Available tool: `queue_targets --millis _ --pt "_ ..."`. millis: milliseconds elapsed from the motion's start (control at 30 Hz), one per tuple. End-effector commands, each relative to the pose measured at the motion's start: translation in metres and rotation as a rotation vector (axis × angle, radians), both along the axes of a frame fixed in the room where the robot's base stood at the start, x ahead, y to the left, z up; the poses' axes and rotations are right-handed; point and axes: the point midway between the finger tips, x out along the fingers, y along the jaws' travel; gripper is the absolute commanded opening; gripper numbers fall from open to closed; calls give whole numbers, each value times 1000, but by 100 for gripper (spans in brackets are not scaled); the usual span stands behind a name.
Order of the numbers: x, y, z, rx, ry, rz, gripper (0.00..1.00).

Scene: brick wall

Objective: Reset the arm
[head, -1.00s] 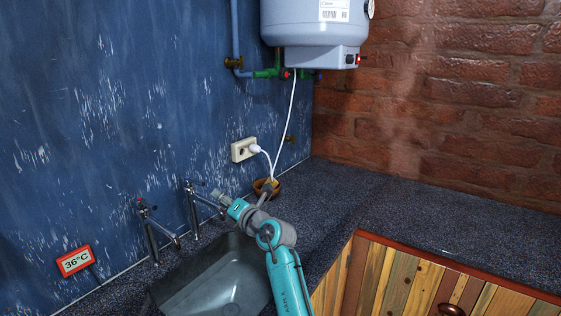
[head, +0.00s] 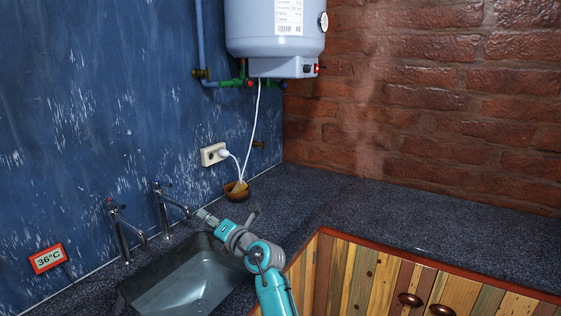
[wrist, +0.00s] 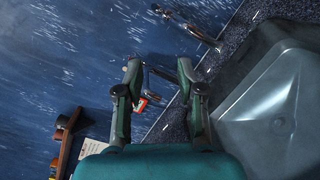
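My arm, teal and grey, reaches up from the bottom of the head view over the right side of the sink. My gripper (head: 203,214) is at its end, above the sink's back edge and right of the two taps. In the wrist view my gripper (wrist: 158,66) is open, its two dark fingers apart. Nothing is held between them. One tap (wrist: 185,25) shows beyond the fingers, and another is partly seen between them.
The grey sink (head: 185,280) lies below the arm. Right of the gripper stands a brown bowl (head: 237,196) with something yellow in it, near the socket (head: 213,154). A white water heater (head: 275,30) hangs above. A 36°C display (head: 48,258) is at left. The right counter (head: 420,215) is clear.

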Motion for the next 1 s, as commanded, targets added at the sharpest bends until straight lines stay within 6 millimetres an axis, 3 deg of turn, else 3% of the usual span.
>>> queue_targets --millis 267,467,700,1000 --pt "-22 -16 -39 70 48 12 38" --pt "-51 -36 -78 160 105 20 38" --pt "-114 -80 -143 342 215 14 38" --pt "-204 -142 -204 589 361 -29 38"
